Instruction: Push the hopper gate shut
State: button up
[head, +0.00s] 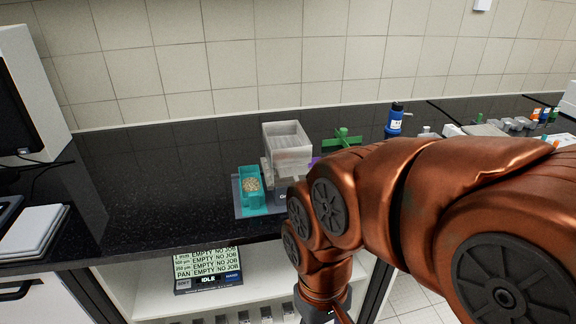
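A pale, partly see-through box that looks like the hopper (288,136) stands on the counter near the middle of the head view. A teal bin (249,202) holding tan grains sits at its lower left, on a grey base plate (240,210). I cannot make out the hopper gate or its position; my arm hides the hopper's lower right side, where a bit of purple shows. My gripper (324,314) hangs below the counter edge at the bottom of the view, apart from the hopper. Its fingers are cut off by the frame, so its opening is not shown.
A green handled part (344,137) and a blue bottle (395,121) stand right of the hopper. A monitor (18,110) and white slabs (34,230) are at left. The counter (150,180) between is clear.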

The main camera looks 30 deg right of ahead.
aim_at(294, 172)
jog(key=z, duration=1.35)
jog(key=k, duration=1.3)
jog(key=u, duration=1.5)
jog(key=i, duration=0.5)
jog(key=u, duration=0.05)
